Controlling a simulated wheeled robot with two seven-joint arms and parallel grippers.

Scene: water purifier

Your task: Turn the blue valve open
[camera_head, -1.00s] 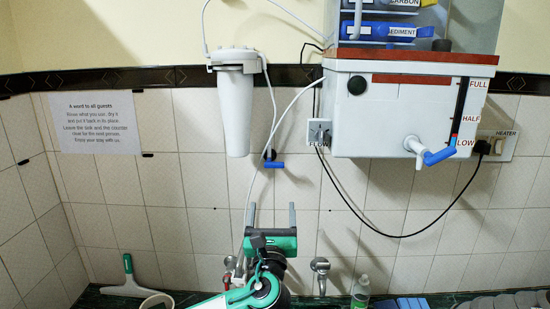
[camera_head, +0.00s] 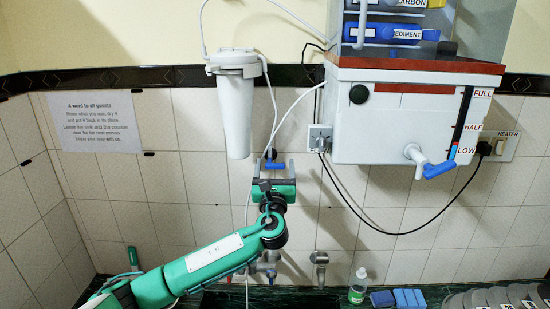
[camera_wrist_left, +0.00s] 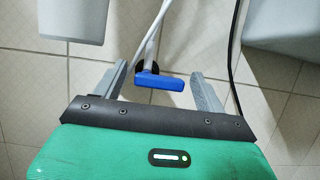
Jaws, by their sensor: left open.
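The blue valve handle (camera_wrist_left: 160,82) is a short bar, roughly level, on a dark fitting at the tiled wall, with white tubing beside it. In the head view the valve (camera_head: 273,164) is below the white filter housing, partly covered by my gripper. My left gripper (camera_head: 273,166) is raised in front of it, its fingers pointing to the wall. In the left wrist view the open fingers of the left gripper (camera_wrist_left: 160,85) stand on either side of the handle, with gaps between. My right gripper is out of view.
The white filter housing (camera_head: 237,110) hangs up and left of the valve. A white tank (camera_head: 385,125) with a blue-handled tap (camera_head: 438,169) is at right. A thin white tube runs close by the gripper. A metal tap (camera_head: 319,262) and a bottle (camera_head: 358,285) are below.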

